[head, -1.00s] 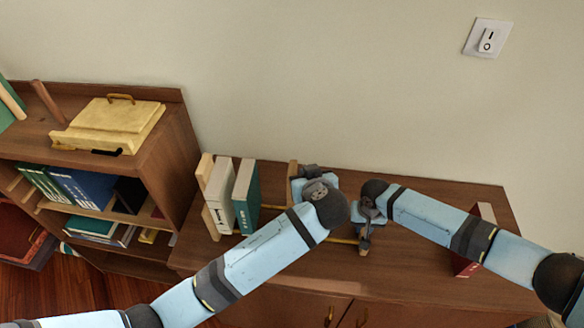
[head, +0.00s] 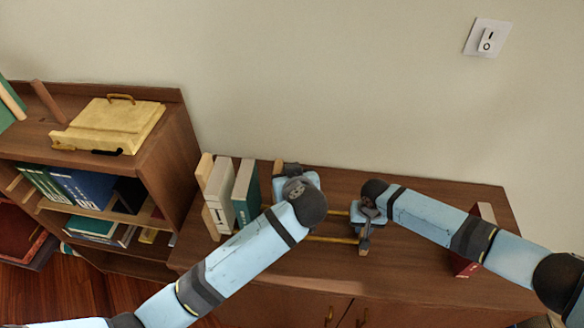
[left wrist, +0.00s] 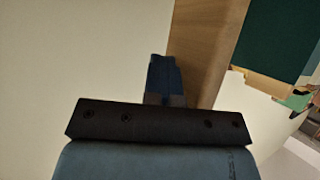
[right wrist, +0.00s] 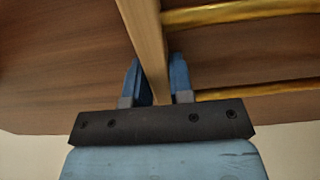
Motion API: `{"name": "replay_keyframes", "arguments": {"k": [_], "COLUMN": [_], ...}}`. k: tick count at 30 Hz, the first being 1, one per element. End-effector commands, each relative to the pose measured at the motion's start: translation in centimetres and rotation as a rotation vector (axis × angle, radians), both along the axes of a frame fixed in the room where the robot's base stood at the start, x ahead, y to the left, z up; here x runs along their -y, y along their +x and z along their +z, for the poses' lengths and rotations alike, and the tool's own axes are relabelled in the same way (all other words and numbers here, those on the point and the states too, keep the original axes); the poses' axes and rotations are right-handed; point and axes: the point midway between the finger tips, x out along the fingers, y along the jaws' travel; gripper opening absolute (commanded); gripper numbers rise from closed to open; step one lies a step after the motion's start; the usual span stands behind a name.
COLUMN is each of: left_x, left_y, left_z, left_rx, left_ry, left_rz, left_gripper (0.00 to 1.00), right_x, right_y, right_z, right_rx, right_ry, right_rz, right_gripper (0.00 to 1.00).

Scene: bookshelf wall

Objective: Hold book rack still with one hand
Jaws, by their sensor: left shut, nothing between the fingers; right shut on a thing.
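The book rack has a wooden left end (head: 206,172), yellow rods (head: 330,239) and a wooden right end (head: 363,246). My right gripper (head: 368,215) is shut on the right end; in the right wrist view its fingers (right wrist: 158,80) sit on both sides of the wooden slat (right wrist: 146,35). A white book (head: 219,195) and a green book (head: 246,193) stand upright at the rack's left. My left gripper (head: 288,172) is shut and empty beside a wooden panel (head: 277,166). In the left wrist view the shut fingers (left wrist: 165,78) are beside that panel (left wrist: 200,45). Whether they touch is unclear.
The rack stands on a brown cabinet (head: 430,290) against the wall. A red and white book (head: 470,262) stands to the right, partly behind my right arm. A shelf unit (head: 165,150) with books and a yellow box (head: 115,122) is at left.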

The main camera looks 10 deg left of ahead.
Motion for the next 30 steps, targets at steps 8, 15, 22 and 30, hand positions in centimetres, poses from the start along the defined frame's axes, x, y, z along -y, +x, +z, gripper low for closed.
{"name": "replay_keyframes", "arguments": {"k": [8,15,22,30], "left_x": [-1.7,-2.9,-4.0,-5.3], "left_y": [0.0,-0.1,-0.2,-0.2], "left_z": [-0.1,0.0,-0.1,0.0], "left_rx": [-0.001,0.0,0.0,0.0], "left_ry": [0.003,0.002,0.003,0.003], "left_rz": [0.005,0.005,0.005,0.004], "left_gripper": [0.0,0.0,0.0,0.0], "right_x": [0.1,0.1,0.1,0.2], "right_y": [-0.1,-0.1,-0.1,-0.1], "right_z": [-0.1,-0.1,-0.1,-0.1], "right_rx": [-0.002,-0.002,-0.002,-0.002], "right_ry": [-0.003,-0.003,-0.003,-0.003], "right_rz": [0.002,0.002,0.002,0.001], "right_gripper": [0.0,0.0,0.0,0.0]}}
